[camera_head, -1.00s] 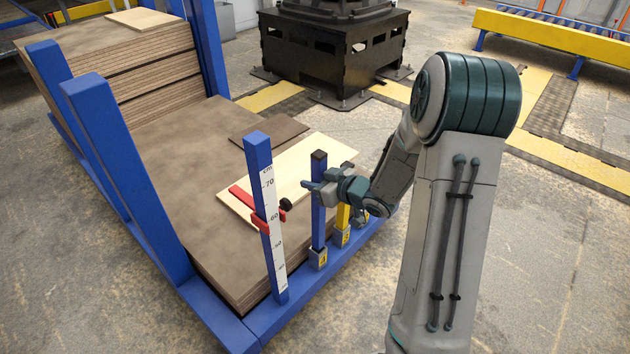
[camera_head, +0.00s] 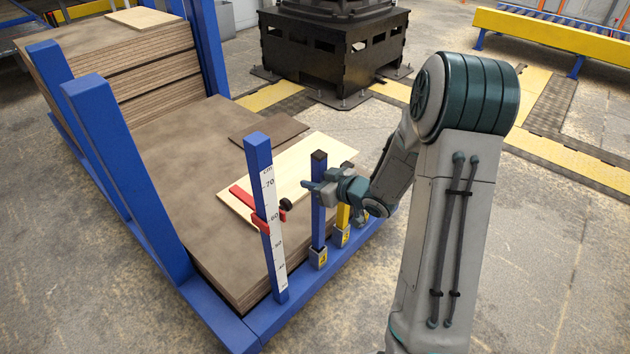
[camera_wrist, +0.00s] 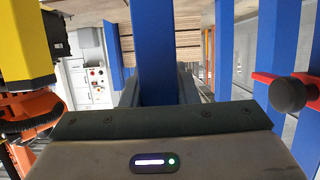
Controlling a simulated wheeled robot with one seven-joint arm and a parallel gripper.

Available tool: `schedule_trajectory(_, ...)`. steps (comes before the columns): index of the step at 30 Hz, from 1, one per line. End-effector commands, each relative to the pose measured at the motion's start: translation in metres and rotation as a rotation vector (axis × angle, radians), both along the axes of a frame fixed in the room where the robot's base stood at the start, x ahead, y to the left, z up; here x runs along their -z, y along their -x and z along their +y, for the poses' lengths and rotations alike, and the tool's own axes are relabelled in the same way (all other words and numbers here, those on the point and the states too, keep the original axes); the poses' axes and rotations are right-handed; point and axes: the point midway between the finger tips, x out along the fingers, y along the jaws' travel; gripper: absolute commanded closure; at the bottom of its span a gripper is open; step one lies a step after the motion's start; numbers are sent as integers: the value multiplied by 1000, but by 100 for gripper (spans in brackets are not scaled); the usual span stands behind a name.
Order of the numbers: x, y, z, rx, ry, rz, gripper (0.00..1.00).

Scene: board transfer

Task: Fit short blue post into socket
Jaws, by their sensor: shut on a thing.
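The short blue post (camera_head: 318,222) with a black cap stands upright at the front edge of the blue rack. My gripper (camera_head: 319,188) is shut on its upper part, a little below the cap. The post's lower end meets the grey socket (camera_head: 318,260) with a yellow label; how deep it sits inside cannot be told.
A tall blue post with a white scale (camera_head: 268,190) and a red clamp (camera_head: 262,222) stands left of my gripper. Stacked boards (camera_head: 200,200), with a pale board (camera_head: 310,165) on top, lie behind.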

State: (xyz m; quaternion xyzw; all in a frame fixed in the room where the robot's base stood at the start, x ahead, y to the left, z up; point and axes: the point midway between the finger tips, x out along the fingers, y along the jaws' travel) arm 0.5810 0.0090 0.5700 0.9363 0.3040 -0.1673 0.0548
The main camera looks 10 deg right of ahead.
Motion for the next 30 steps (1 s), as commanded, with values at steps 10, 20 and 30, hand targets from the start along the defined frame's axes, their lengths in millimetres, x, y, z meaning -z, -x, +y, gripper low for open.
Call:
schedule_trajectory(10, -1, 0, 0, 0, -1, -1, 100)
schedule_trajectory(20, -1, 0, 0, 0, 0, -1, 100)
schedule_trajectory(30, 7, 0, 0, 0, -1, -1, 100)
